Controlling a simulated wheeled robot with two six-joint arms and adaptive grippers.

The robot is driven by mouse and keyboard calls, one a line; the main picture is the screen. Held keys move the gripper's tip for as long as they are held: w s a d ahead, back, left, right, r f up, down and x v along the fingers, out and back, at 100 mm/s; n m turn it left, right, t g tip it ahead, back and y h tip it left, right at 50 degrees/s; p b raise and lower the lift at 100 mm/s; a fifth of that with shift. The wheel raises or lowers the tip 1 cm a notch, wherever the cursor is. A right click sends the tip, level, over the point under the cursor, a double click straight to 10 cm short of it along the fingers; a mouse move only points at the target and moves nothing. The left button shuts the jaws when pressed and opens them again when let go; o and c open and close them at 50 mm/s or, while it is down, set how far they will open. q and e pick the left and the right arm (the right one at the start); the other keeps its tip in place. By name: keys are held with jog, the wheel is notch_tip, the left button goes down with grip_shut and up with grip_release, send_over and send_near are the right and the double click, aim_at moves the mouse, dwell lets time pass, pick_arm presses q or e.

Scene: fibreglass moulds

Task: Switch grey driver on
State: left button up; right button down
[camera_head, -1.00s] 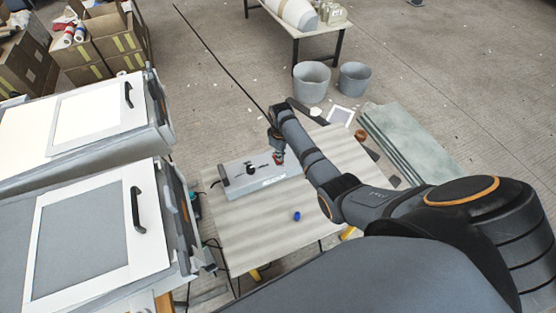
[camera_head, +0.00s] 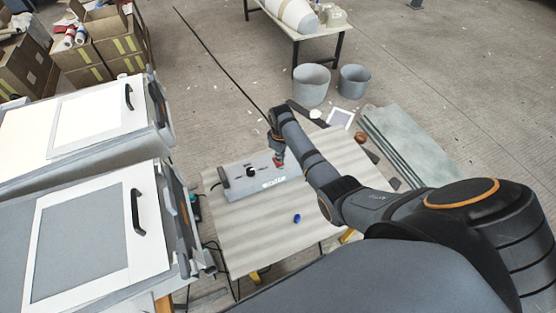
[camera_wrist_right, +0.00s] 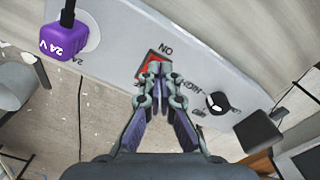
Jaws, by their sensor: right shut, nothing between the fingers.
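The grey driver (camera_head: 235,189) is a flat box on the table, with a black knob and a red rocker switch (camera_head: 279,160) on its top. In the right wrist view the red switch (camera_wrist_right: 150,63) sits beside the printed word ON. My right gripper (camera_wrist_right: 158,72) is shut and empty, its fingertips over the switch and partly hiding it. I cannot tell whether they touch it or which way the rocker is tipped. A black knob (camera_wrist_right: 217,102) is to the right, near the word HIGH. A purple plug (camera_wrist_right: 62,40) is at the left end. My left gripper is out of view.
The table (camera_head: 255,235) bears a small blue object (camera_head: 297,218). White-framed panels with black handles (camera_head: 136,210) stand close on the left. Two grey buckets (camera_head: 311,84) stand on the floor behind. My right arm covers the table's right part.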

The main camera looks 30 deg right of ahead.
jog(key=shift+f+b, duration=0.7)
jog(key=shift+f, duration=0.35)
dwell(0.6)
notch_tip(320, 180, up, 7)
jog(key=p, duration=0.8)
jog(key=shift+r, duration=0.1)
dwell(0.4)
